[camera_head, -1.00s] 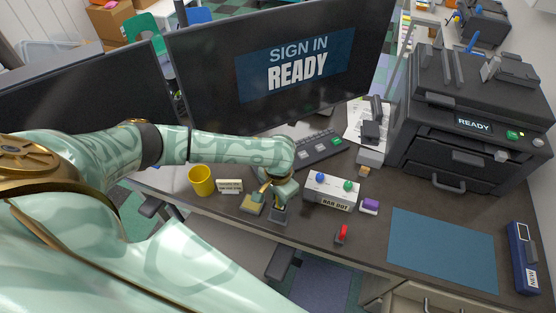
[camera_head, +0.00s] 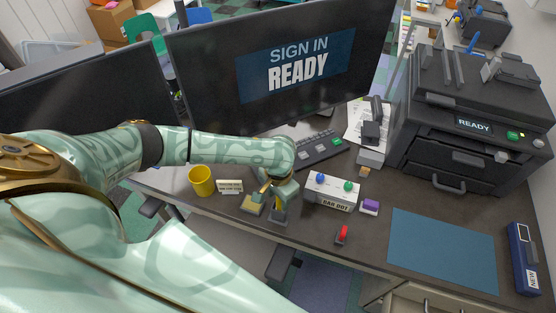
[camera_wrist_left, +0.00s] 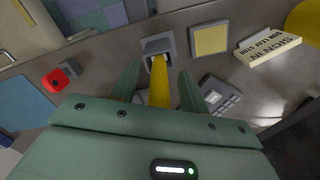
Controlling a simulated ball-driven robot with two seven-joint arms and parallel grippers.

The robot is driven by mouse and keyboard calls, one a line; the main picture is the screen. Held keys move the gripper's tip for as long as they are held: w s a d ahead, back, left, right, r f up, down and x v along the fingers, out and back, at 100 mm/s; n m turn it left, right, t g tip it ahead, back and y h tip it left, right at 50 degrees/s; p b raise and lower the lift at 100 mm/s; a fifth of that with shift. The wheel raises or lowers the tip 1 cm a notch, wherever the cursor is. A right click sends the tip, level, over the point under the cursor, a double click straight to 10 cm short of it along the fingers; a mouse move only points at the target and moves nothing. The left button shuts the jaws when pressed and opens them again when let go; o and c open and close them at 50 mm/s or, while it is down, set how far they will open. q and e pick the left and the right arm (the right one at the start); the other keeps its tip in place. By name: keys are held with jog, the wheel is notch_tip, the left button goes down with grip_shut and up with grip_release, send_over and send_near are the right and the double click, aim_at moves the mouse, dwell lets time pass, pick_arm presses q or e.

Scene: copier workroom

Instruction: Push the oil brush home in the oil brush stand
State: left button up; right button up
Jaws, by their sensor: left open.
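The oil brush shows as a yellow handle (camera_wrist_left: 160,84) in the left wrist view. Its far end reaches into the grey oil brush stand (camera_wrist_left: 151,45); how deep it sits is hard to tell. In the head view the stand (camera_head: 279,218) is at the desk's front edge, with a bit of yellow above it, partly hidden by my left gripper (camera_head: 283,195). In the wrist view my left gripper (camera_wrist_left: 158,80) is open, its green fingers on either side of the handle with gaps visible. My right gripper is not in view.
A yellow-topped block (camera_head: 252,206) stands close left of the stand. A white box with coloured knobs (camera_head: 331,193) is to its right, a red-handled item (camera_head: 342,234) farther right. A small sign (camera_head: 229,186) and yellow mug (camera_head: 201,180) are left. The blue mat (camera_head: 443,250) is clear.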

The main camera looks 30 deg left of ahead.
pick_arm(q)
notch_tip(320, 180, up, 15)
jog(key=p, duration=0.5)
